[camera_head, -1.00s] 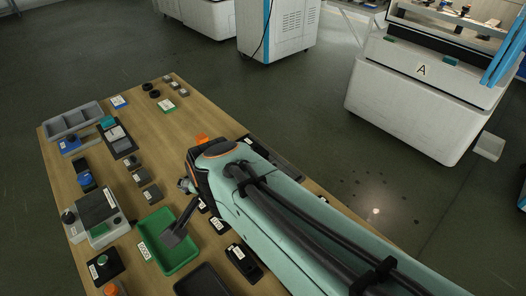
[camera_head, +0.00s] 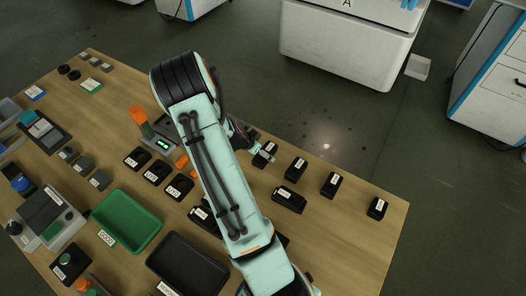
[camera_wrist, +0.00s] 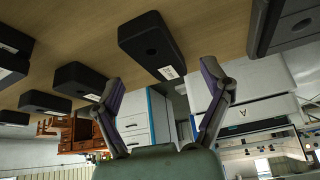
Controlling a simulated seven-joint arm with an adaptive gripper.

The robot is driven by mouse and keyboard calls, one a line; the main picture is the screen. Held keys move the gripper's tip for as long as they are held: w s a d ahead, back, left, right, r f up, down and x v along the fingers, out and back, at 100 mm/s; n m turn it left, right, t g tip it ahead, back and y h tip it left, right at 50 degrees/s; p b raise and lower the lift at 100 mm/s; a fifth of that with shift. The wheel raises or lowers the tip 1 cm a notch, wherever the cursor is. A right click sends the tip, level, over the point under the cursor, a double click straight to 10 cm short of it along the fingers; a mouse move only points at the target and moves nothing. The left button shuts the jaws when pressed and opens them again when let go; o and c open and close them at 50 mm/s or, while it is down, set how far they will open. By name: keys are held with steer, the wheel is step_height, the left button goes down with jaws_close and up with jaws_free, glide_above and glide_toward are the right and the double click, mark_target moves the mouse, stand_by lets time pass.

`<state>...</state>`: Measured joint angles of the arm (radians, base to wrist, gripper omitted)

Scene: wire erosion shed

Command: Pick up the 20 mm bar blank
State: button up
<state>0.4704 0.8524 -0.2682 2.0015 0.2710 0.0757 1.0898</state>
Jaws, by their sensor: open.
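I cannot tell which thing is the 20 mm bar blank; the labels are too small to read. Several black labelled blocks stand on the table, among them one beside my gripper (camera_head: 265,153), one further right (camera_head: 297,168), and one nearer the front (camera_head: 289,198). My gripper (camera_head: 250,136) is over the table's far edge, partly hidden behind my arm. In the wrist view my gripper (camera_wrist: 160,76) is open and empty, its two fingers spread. A black block with a round hole and white label (camera_wrist: 152,42) lies beyond the fingertips, apart from them.
A green tray (camera_head: 108,240) and a black tray (camera_head: 163,262) lie at the table's front. Small grey blocks (camera_head: 100,179) and an orange-topped device (camera_head: 140,117) stand left of my arm. The right end of the table (camera_head: 345,240) is mostly bare. A white machine (camera_head: 345,45) stands beyond.

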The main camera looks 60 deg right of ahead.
steer(key=shift+x, duration=1.35)
steer(key=shift+c, duration=0.3)
steer(key=c, duration=1.3)
